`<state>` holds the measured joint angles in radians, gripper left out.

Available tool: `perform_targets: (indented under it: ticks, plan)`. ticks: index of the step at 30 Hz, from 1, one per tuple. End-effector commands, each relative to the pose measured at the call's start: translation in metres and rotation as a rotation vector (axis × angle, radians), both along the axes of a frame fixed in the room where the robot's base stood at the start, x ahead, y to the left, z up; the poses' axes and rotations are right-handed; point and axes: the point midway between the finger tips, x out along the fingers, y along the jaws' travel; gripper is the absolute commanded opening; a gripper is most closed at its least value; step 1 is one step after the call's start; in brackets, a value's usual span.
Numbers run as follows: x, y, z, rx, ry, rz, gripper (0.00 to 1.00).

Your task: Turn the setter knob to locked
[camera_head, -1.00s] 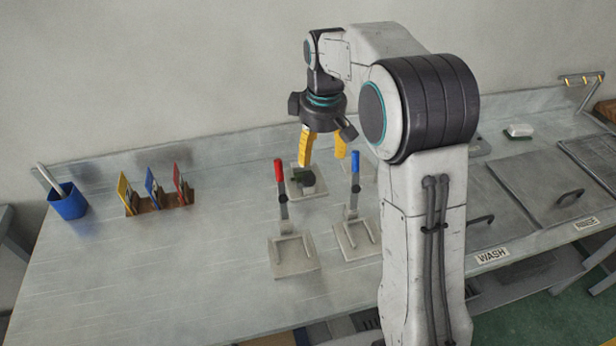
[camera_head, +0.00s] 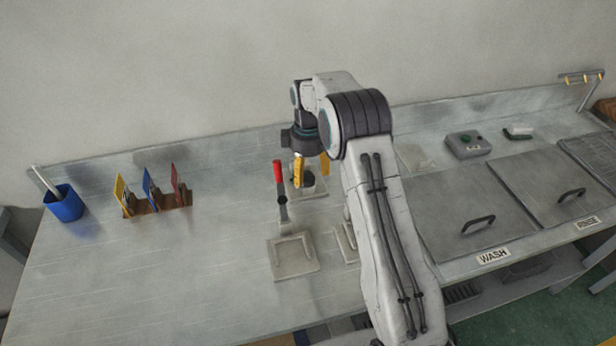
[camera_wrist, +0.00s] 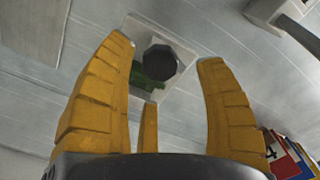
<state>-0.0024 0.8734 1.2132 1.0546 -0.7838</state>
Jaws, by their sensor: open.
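The setter knob (camera_head: 308,181) is a dark round knob on a pale square plate, partly hidden by my gripper in the head view. In the wrist view the dark knob (camera_wrist: 160,60) sits on its plate with a green piece beside it, ahead of the yellow fingers. My gripper (camera_head: 311,168) is open and points down over the knob. In the wrist view my gripper (camera_wrist: 166,52) has its fingers spread to either side of the knob, holding nothing. I cannot tell whether any finger touches the knob.
A red-handled lever (camera_head: 280,190) stands upright close in front of the knob. My arm hides the blue-handled lever; part of its base (camera_head: 346,243) shows. A card rack (camera_head: 158,203) and blue cup (camera_head: 66,205) stand left. A grey box (camera_head: 467,145) stands right.

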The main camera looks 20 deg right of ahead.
Motion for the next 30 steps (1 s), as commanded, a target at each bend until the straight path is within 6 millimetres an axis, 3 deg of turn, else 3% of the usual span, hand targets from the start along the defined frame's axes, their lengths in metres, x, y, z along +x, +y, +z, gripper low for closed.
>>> perform_targets:
  ticks: [9,21,30]
  plan:
    - [-0.001,0.0,-0.026,0.0,0.003,-0.001,0.65]
    - [0.0,0.0,-0.029,0.0,0.0,-0.001,0.65]
    - [0.0,0.0,-0.029,0.0,0.0,-0.001,0.39]
